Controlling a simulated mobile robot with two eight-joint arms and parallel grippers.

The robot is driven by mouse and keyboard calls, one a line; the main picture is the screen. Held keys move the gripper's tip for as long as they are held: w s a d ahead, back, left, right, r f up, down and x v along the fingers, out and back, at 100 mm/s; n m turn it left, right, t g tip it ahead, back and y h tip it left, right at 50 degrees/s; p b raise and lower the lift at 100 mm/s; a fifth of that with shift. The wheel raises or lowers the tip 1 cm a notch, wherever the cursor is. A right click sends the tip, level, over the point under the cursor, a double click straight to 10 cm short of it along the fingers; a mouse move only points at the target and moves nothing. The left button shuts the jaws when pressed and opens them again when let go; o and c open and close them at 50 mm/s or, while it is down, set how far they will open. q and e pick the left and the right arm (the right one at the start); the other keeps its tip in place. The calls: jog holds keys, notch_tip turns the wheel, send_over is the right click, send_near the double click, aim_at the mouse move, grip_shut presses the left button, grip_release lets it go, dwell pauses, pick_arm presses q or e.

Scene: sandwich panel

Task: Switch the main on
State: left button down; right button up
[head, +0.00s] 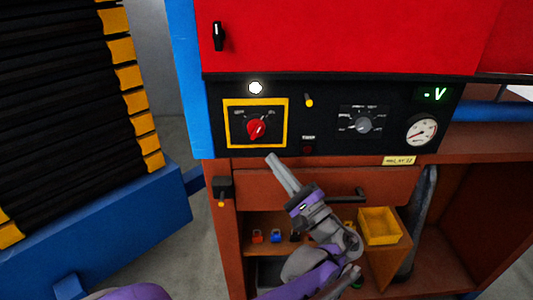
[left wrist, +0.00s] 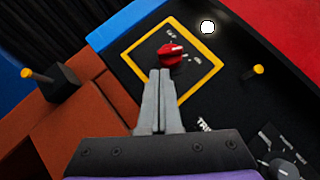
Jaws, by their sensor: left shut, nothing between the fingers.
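The red main switch knob (head: 256,128) sits in a yellow square frame (head: 287,123) on the black panel. A pale mark on the knob appears turned toward the upper right; the labels beside it are too small to read surely. In the left wrist view the knob (left wrist: 171,55) is just beyond my fingertips. My left gripper (head: 271,158) is shut and empty, below the frame and pointing up at it. The fingers (left wrist: 159,73) end close to the knob's lower side; I cannot tell whether they touch it. My right gripper is not in view.
A white round lamp (head: 255,88) looks lit above the frame. A grey selector (head: 363,125), a gauge (head: 421,131) and a green display (head: 434,95) are to the right. A black bracket (head: 222,188) juts out at left. Below are a drawer handle (head: 347,195) and a yellow bin (head: 379,225).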

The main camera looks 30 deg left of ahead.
pick_arm(q)
jog(key=v, duration=0.6)
dwell(0.3)
